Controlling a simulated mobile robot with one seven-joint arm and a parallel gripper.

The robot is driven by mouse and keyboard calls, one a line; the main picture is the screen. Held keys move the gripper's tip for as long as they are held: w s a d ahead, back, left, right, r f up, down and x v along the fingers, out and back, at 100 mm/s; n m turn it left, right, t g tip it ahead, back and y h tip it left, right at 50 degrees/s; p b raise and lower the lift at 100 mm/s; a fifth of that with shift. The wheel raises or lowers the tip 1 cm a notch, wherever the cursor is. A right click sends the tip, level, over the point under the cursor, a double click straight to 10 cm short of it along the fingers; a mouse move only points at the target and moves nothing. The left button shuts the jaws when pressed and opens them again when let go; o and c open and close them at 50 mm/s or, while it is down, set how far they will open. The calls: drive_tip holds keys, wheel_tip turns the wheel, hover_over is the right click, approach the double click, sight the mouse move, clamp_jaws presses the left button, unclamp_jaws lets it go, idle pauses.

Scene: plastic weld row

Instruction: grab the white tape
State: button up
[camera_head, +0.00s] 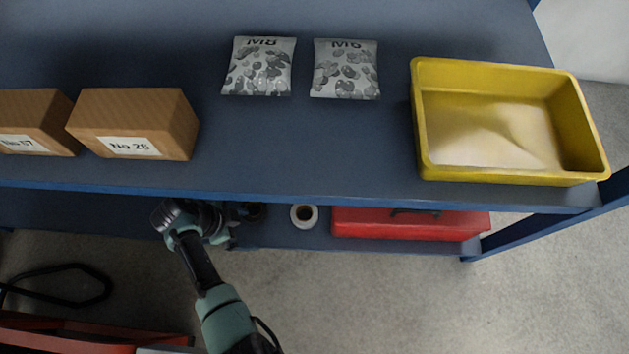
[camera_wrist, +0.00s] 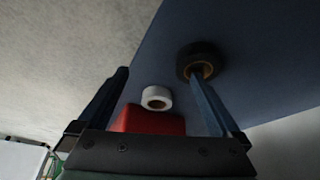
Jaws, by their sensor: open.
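The white tape (camera_head: 296,217) is a roll on the lower shelf, left of the red toolbox. It also shows in the wrist view (camera_wrist: 156,90), between my two fingers in the picture and beyond them, not touched. A black tape roll (camera_wrist: 198,49) with a brown core lies beside it; my right finger overlaps it in the picture, and I cannot tell if they touch. In the head view the black roll (camera_head: 256,212) is dark and partly hidden beside my gripper. My gripper (camera_wrist: 158,73) is open and empty. In the head view it is left of the white tape and mostly hidden.
The red toolbox (camera_head: 400,226) stands right of the white tape, also in the wrist view (camera_wrist: 135,121). The upper shelf (camera_head: 300,150) overhangs the rolls. It carries cardboard boxes (camera_head: 150,110), two parts bags (camera_head: 259,68) (camera_head: 345,70) and a yellow bin (camera_head: 500,175).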

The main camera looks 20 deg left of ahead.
drive_tip(key=shift+w+d, duration=0.1)
drive_tip(key=shift+w, duration=0.25)
drive_tip(key=b, duration=0.4)
hover_over(303, 213)
drive_tip(key=s+a, duration=0.2)
drive_tip(key=shift+w+d, duration=0.2)
drive_tip(key=shift+w, duration=0.05)
drive_tip(key=b+x, duration=0.3)
drive_tip(key=x, duration=0.2)
drive_tip(key=shift+b, duration=0.35)
drive_tip(key=shift+c, duration=0.3)
drive_tip(key=c, duration=1)
drive_tip(key=shift+r, duration=0.15)
